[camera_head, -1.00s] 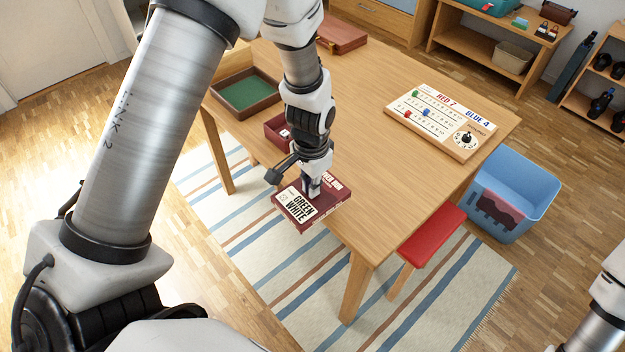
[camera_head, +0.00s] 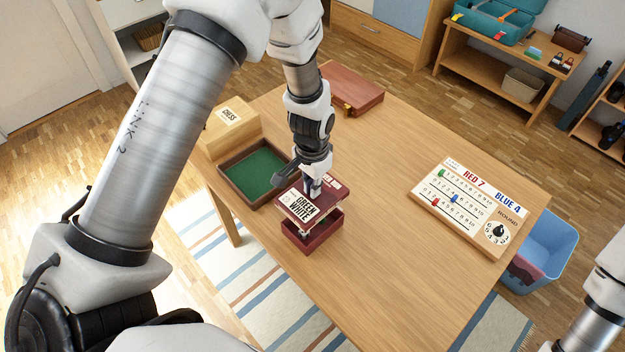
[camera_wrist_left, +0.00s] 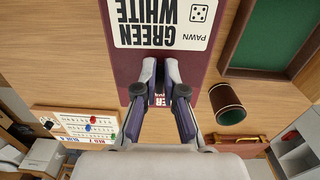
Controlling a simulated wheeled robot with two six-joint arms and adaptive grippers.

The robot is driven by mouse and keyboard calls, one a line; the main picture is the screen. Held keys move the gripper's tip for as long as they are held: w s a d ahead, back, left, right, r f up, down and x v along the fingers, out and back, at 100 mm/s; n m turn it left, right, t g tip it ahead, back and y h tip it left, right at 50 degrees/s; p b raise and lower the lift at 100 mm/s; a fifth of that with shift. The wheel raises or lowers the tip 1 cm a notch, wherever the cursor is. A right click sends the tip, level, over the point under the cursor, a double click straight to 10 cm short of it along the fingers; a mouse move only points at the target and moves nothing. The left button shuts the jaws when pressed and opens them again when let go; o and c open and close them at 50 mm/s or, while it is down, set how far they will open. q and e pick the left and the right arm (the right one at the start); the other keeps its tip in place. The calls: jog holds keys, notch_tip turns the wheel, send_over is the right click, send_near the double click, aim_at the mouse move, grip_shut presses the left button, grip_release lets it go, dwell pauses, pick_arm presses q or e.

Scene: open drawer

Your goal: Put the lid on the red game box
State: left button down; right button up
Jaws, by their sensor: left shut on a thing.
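My left gripper (camera_head: 313,187) is shut on the dark red lid (camera_head: 300,208), which has a white label reading "GREEN WHITE". The box is hidden in the wrist view. My right gripper is out of view.
A green-lined tray (camera_head: 222,172) and a CHESS box (camera_head: 226,116) stand left of the lid. A dice cup (camera_wrist_left: 226,103) is near the gripper. A scoreboard (camera_head: 432,203) lies right, a brown case (camera_head: 350,88) at the back. The table's middle (camera_head: 390,250) is clear.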

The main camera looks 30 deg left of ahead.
aim_at(313, 201)
pick_arm(q)
jog(key=shift+s+d+r, duration=0.15)
jog(key=shift+s+r, duration=0.1)
jog(key=shift+s+d, duration=0.2)
jog(key=shift+d, duration=0.05)
jog(key=shift+s+d+f+b, duration=0.1)
jog(key=shift+f+b, duration=0.15)
jog(key=shift+b, duration=0.2)
jog(key=f+b, duration=0.2)
jog(key=f, duration=0.1)
jog(key=f+b, duration=0.1)
jog(key=shift+w+a+f, duration=0.15)
jog(key=shift+w+a, duration=0.15)
jog(key=shift+s+d+f+b, duration=0.1)
jog(key=shift+f+b, duration=0.25)
jog(key=shift+b, duration=0.2)
jog(key=shift+f, duration=0.4)
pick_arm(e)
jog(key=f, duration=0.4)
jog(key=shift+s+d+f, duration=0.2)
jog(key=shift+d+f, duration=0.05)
pick_arm(q)
jog(key=shift+p, duration=0.4)
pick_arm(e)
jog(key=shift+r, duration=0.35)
